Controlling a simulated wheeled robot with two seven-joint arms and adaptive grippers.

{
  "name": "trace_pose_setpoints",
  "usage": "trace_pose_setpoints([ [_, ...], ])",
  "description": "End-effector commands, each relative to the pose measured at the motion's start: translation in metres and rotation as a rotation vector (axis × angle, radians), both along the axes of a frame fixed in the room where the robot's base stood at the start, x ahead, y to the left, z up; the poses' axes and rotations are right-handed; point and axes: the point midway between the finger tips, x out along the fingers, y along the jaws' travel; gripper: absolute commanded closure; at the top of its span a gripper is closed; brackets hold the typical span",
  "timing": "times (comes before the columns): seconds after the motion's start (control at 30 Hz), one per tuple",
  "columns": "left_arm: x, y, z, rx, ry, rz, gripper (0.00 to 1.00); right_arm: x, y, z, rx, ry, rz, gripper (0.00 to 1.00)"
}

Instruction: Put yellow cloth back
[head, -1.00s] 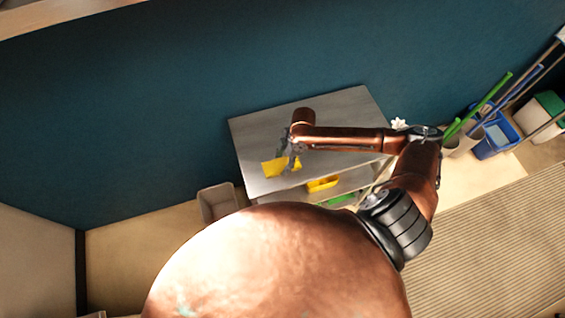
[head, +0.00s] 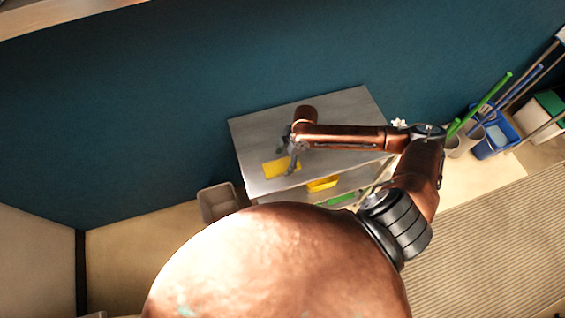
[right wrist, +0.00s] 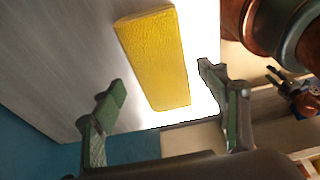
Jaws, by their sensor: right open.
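The yellow cloth (head: 276,169) lies flat on the grey top of the metal table (head: 258,135), near its front left edge. It also shows whole in the right wrist view as a yellow rectangle (right wrist: 157,58). My right gripper (head: 291,166) is just over the cloth's right part and hides a little of it in the head view. In the right wrist view the fingers (right wrist: 162,80) are wide apart, with the cloth beyond and between them, not held. A small copper and black part at the right edge of that view may be my left gripper (right wrist: 287,85).
A yellow tub (head: 322,184) and a green item (head: 342,200) are on the shelf below the tabletop. A grey bin (head: 218,203) stands left of the table. A blue bucket (head: 494,142) and upright handles stand at the right. The tabletop's back is clear.

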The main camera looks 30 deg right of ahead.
Motion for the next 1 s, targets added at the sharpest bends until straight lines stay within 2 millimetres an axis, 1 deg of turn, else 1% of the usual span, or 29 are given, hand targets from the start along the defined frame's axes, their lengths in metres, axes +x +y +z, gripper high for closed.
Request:
trace_pose_setpoints([
  [0.03, 0.000, 0.000, 0.000, 0.000, 0.000, 0.000, 0.60, 0.001, -0.004, 0.011, -0.003, -0.005, 0.001, 0.33],
  [0.3, 0.000, 0.000, 0.001, 0.001, 0.000, 0.000, 0.60, -0.004, -0.018, 0.065, -0.003, -0.003, 0.001, 0.33],
  [0.4, 0.000, 0.001, 0.001, 0.001, 0.000, 0.000, 0.60, -0.005, -0.022, 0.080, -0.003, -0.003, 0.001, 0.33],
  [0.5, 0.000, 0.001, 0.001, 0.001, 0.000, 0.000, 0.60, -0.006, -0.025, 0.090, -0.001, -0.001, 0.001, 0.33],
  [0.67, 0.000, 0.001, 0.001, 0.001, -0.001, 0.000, 0.60, -0.006, -0.026, 0.098, 0.000, 0.000, 0.001, 0.33],
  [1.0, 0.001, 0.001, 0.001, 0.001, -0.001, 0.000, 0.60, -0.006, -0.026, 0.098, 0.000, 0.000, 0.001, 0.33],
])
